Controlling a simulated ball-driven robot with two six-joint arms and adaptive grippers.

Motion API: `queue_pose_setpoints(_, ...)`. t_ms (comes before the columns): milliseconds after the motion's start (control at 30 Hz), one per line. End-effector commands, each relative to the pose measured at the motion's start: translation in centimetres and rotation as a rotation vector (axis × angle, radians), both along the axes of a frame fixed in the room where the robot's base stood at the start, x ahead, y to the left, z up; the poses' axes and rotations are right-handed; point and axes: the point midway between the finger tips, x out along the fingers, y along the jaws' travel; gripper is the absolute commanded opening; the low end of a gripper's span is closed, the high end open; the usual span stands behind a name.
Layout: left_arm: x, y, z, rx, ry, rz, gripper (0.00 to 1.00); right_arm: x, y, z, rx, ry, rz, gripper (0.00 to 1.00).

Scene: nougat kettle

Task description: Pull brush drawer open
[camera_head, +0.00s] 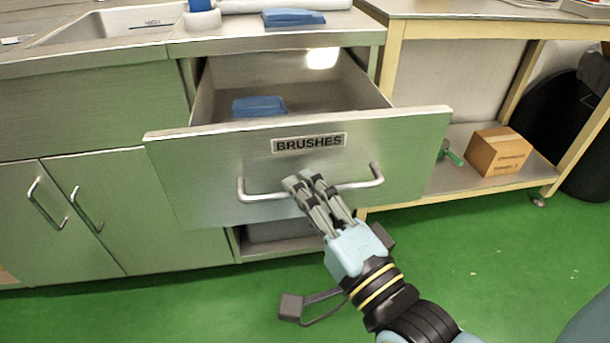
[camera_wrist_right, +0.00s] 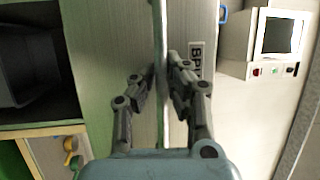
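The brush drawer (camera_head: 210,165), a steel front with a "BRUSHES" label (camera_head: 309,143), stands pulled well out of the counter. Its interior shows, with a blue block (camera_head: 259,106) lying near the left side. A bar handle (camera_head: 262,197) runs across the front below the label. My right gripper (camera_head: 304,181) is at the middle of this handle, its fingers closed around the bar. In the wrist view, the right gripper (camera_wrist_right: 161,72) has a finger on each side of the handle (camera_wrist_right: 159,30), with part of the label (camera_wrist_right: 196,58) beside it. My left gripper is not in view.
Above the drawer is a steel counter (camera_head: 230,42) with a sink (camera_head: 110,25) and a blue item (camera_head: 293,18). Closed cabinet doors (camera_head: 105,215) are at left. A shelf at right holds a cardboard box (camera_head: 495,153). Green floor (camera_head: 500,260) in front is clear.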

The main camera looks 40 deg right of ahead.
Motion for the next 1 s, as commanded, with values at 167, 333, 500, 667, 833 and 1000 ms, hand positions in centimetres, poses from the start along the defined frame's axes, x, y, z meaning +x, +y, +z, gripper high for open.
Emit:
queue_pose_setpoints(167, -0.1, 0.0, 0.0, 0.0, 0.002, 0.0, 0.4, 0.0, 0.0, -0.1, 0.0, 0.003, 0.001, 0.32)
queue_pose_setpoints(333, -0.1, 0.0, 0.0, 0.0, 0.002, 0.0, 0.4, 0.0, 0.0, 0.0, 0.001, -0.001, 0.0, 0.34)
queue_pose_setpoints(500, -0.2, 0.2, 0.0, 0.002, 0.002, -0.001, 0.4, -0.3, 0.0, 0.0, 0.001, -0.001, 0.0, 0.34)
queue_pose_setpoints(667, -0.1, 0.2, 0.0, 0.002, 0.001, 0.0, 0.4, -2.5, 0.4, -0.5, 0.001, 0.002, 0.0, 0.34)
queue_pose_setpoints(833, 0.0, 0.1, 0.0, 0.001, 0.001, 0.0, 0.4, -6.4, 0.9, -1.2, 0.002, 0.005, -0.001, 0.34)
queue_pose_setpoints(1000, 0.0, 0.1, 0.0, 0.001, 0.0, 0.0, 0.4, -9.6, 1.4, -1.8, 0.001, 0.003, 0.0, 0.34)
